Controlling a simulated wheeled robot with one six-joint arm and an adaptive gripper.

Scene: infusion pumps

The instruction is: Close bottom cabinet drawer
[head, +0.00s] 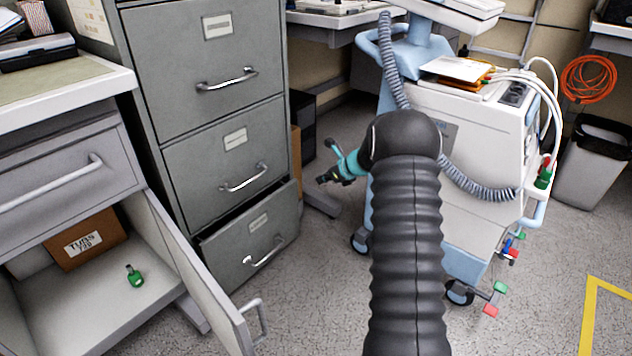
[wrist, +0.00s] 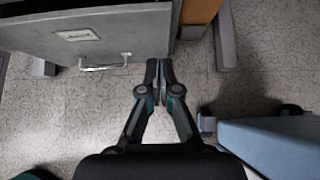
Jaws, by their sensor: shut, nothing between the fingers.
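The grey cabinet's bottom drawer (head: 225,248) stands partly pulled out, with a dark gap above its front. It has a label and a silver handle (head: 264,252). In the wrist view the drawer (wrist: 135,30) lies at the upper left, with its handle (wrist: 106,63) along the lower edge. My gripper (head: 322,180) is to the right of the drawer in the head view, in free space and apart from it. In the wrist view the gripper (wrist: 160,78) has its fingertips together and empty, just right of the handle in the picture.
An open cupboard door (head: 190,270) stands left of the drawer, near its front. A white and blue medical cart (head: 470,170) stands close on the right. A cardboard box (head: 88,240) and green item (head: 134,276) are inside the cupboard. Speckled floor (head: 325,285) lies clear between.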

